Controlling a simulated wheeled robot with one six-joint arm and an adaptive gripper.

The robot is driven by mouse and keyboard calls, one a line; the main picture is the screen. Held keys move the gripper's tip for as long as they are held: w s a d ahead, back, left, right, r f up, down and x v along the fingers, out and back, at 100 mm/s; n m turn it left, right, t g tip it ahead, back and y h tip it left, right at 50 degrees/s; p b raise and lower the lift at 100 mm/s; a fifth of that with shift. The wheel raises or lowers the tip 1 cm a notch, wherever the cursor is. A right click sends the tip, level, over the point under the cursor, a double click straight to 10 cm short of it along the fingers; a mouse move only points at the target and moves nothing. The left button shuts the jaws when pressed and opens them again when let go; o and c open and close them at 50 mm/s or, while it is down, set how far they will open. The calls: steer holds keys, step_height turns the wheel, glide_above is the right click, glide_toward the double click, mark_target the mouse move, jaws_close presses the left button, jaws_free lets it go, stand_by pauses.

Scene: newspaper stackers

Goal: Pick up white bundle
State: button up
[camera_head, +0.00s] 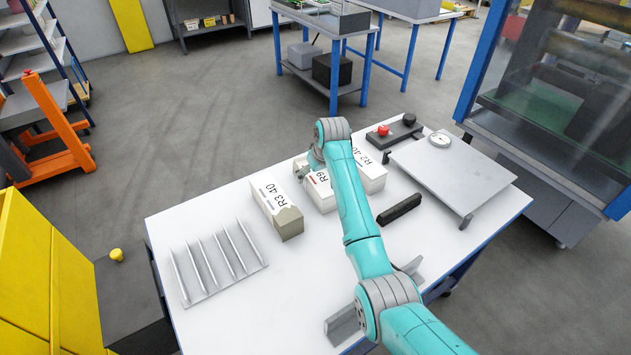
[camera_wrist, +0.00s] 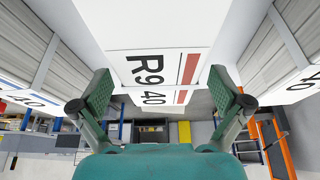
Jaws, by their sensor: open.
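Three white bundles stand in a row on the white table: one marked R3 40 (camera_head: 275,205), one marked R9 (camera_head: 323,199) and one marked R2 40 (camera_head: 372,180). My gripper (camera_head: 305,166) is at the far end of the R9 bundle, partly hidden by my arm. In the wrist view, my gripper (camera_wrist: 162,85) is open, with one finger on each side of the R9 40 bundle (camera_wrist: 150,30). Whether the fingers touch it cannot be told. The neighbouring bundles show at both edges of the wrist view.
A grey divider rack (camera_head: 220,262) lies at the left of the table. A black bar (camera_head: 399,209), a grey scale (camera_head: 458,180) and a control box with a red button (camera_head: 394,132) are to the right.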

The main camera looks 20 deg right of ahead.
steer(key=shift+r, duration=0.1)
steer(key=c, duration=1.9)
steer(key=shift+r, duration=0.1)
